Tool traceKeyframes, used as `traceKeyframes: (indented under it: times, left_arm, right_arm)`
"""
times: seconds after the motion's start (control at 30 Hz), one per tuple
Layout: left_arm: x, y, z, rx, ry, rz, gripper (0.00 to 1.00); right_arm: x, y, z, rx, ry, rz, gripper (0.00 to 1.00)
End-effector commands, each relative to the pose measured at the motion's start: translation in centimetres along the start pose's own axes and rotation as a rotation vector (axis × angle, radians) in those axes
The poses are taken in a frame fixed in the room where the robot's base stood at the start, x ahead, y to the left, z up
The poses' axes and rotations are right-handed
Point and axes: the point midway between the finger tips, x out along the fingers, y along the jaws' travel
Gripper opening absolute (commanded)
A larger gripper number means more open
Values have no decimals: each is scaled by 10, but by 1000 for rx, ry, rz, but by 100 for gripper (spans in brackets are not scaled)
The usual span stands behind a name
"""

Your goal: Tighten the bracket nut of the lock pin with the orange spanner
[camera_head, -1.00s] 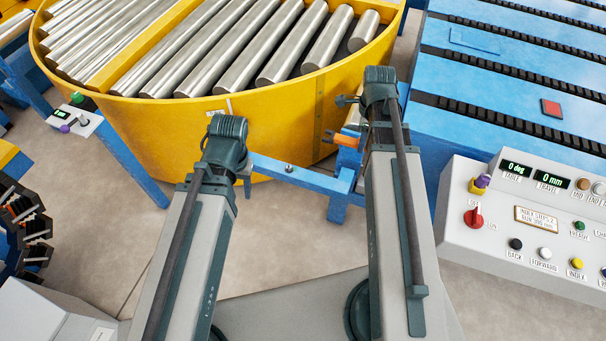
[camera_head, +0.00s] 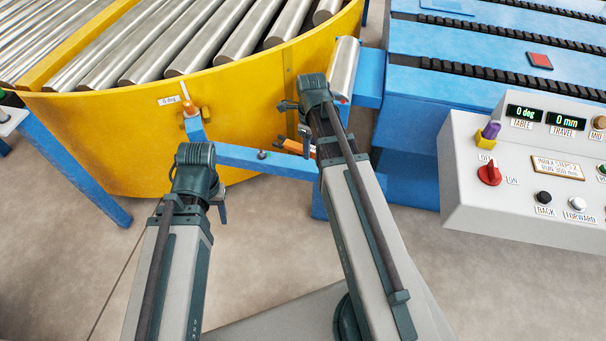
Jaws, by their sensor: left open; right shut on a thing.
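The orange spanner (camera_head: 297,147) shows as a short orange piece beside my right gripper (camera_head: 302,118), which is shut on it. It is held just above the right part of a blue bar (camera_head: 245,156), partly hidden by the gripper. An orange fitting (camera_head: 191,107), seemingly the lock pin, stands upright on a blue post by the yellow table's rim. My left gripper (camera_head: 197,178) is open and empty, in front of the bar's left end.
The yellow round table (camera_head: 120,130) with steel rollers fills the upper left. A blue conveyor (camera_head: 480,45) lies at upper right. A grey control panel (camera_head: 475,215) with knobs and displays stands at right. Bare floor lies below the bar.

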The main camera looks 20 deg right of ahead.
Motion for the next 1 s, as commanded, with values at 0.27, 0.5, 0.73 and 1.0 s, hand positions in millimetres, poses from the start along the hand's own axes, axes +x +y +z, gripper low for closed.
traceKeyframes:
  times: [0.27,0.5,0.73,1.0]
  left_arm:
    - [57,5,-3,0,0,0,50]
    - [62,6,-4,0,0,0,50]
    - [62,6,-4,0,0,0,50]
    - [67,6,-4,0,0,0,50]
  right_arm:
    - [58,4,17,56,0,0,0]
    - [63,6,20,71,0,0,0]
    - [62,6,20,71,0,0,0]
    - [67,5,21,70,0,0,0]
